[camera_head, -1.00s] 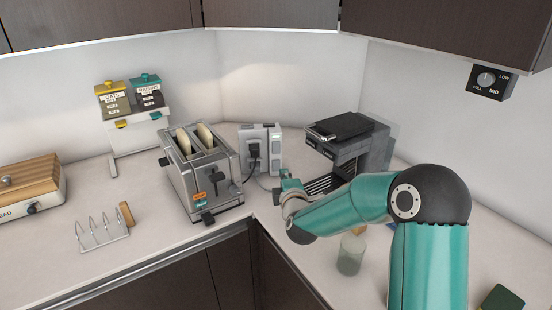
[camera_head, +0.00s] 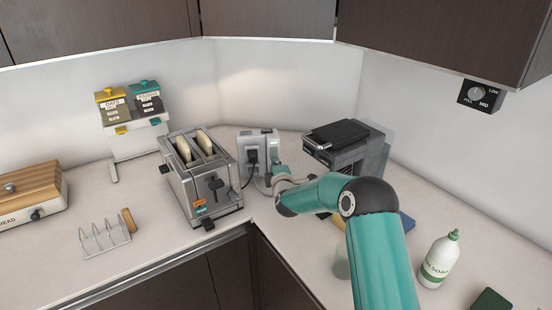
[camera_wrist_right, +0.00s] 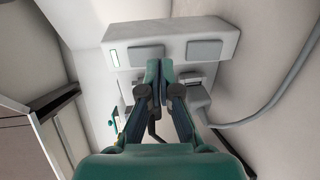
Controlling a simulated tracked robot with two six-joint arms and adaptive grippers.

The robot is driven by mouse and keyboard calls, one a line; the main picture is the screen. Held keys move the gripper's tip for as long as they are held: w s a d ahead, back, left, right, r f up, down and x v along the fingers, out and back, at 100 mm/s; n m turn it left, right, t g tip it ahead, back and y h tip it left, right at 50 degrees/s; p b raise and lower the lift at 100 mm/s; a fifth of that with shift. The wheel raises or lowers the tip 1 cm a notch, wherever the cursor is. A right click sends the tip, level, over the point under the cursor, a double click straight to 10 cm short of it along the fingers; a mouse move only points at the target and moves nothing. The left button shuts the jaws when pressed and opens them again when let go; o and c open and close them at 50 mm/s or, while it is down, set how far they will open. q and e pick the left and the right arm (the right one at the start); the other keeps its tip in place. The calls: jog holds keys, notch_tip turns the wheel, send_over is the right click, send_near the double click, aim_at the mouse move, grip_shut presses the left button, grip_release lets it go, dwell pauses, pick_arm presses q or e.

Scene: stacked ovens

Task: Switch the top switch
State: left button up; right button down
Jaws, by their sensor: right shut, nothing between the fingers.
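A pale grey wall outlet box (camera_head: 256,141) stands on the counter in the back corner, with a black plug (camera_head: 252,157) in its front. In the right wrist view the box (camera_wrist_right: 170,28) has two grey rectangular pads, a left pad (camera_wrist_right: 129,55) and a right pad (camera_wrist_right: 204,49). I cannot tell which one is the top switch. My right gripper (camera_head: 277,171) is at the box's right side. Its teal fingertips (camera_wrist_right: 159,66) are shut and empty, between the two pads and close to the box face. I cannot tell whether they touch. My left gripper is not in view.
A toaster (camera_head: 213,198) with bread stands left of the box, and a coffee machine (camera_head: 347,140) stands right of it. A grey cable (camera_wrist_right: 262,108) curves off the box's right side. A soap bottle (camera_head: 439,262) stands right of my arm.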

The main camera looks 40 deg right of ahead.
jog(key=shift+x, duration=0.95)
jog(key=b, duration=0.1)
jog(key=f+b, duration=0.1)
jog(key=b, duration=0.1)
jog(key=shift+w+d+t, duration=0.1)
jog(key=shift+w+t, duration=0.1)
jog(key=shift+t, duration=0.2)
jog(key=b+v, duration=0.1)
jog(key=v, duration=0.3)
jog(key=f+b+v, duration=0.1)
jog(key=v, duration=0.3)
jog(key=f+b+v, duration=0.1)
jog(key=v, duration=0.3)
jog(key=shift+s+a+f, duration=0.15)
jog(key=shift+a, duration=0.2)
jog(key=shift+s+a, duration=0.25)
jog(key=shift+s, duration=0.35)
